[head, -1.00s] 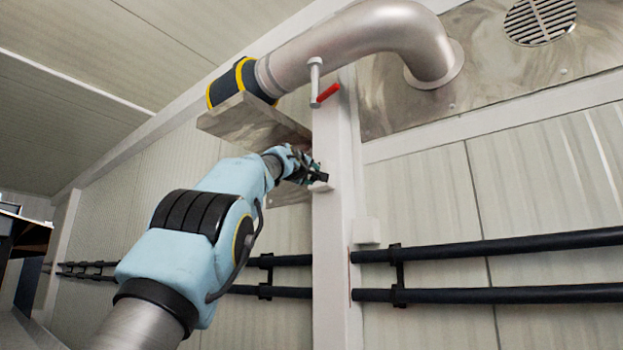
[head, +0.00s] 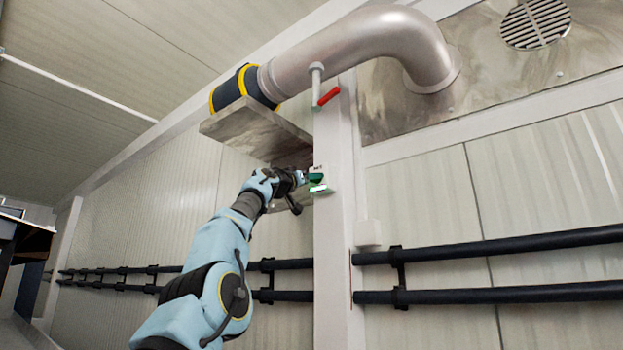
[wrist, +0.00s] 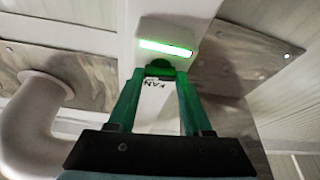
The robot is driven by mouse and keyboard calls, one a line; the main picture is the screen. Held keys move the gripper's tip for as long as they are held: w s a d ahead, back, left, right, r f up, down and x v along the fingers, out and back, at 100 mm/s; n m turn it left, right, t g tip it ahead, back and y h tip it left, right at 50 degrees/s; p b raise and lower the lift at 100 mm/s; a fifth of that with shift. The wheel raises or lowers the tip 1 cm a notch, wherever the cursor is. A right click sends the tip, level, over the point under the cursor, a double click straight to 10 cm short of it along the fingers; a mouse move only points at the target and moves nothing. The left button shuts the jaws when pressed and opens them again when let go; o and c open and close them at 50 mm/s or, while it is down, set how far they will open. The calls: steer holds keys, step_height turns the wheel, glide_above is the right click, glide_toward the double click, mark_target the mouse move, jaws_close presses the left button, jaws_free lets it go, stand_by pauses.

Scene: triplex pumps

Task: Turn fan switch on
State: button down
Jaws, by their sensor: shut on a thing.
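The fan switch (head: 320,190) is a small box on the white post, with a lit green strip. In the wrist view its lit strip (wrist: 166,49) glows green-white, and a dark green knob (wrist: 167,68) sits just below it. An upside-down "FAN" label (wrist: 152,89) shows near the knob. My gripper (head: 306,179) is at the switch from the left. In the wrist view my gripper (wrist: 160,78) has its green fingers on both sides of the knob, shut on it. The exact finger contact is partly hidden.
The white post (head: 334,260) stands under a large metal duct (head: 350,38). A metal plate (head: 255,128) juts out above my arm. A red-handled valve (head: 327,97) is higher on the post. Dark pipes (head: 490,249) run along the wall.

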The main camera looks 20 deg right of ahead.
steer(key=shift+w+f+m+g+h+p, duration=0.1)
steer(key=shift+m+g+h+p, duration=0.4)
steer(key=shift+m, duration=0.7)
steer(key=shift+c, duration=1.6)
jaws_free()
steer(key=b+v, duration=1)
steer(key=b, duration=0.2)
steer(key=shift+a, duration=0.35)
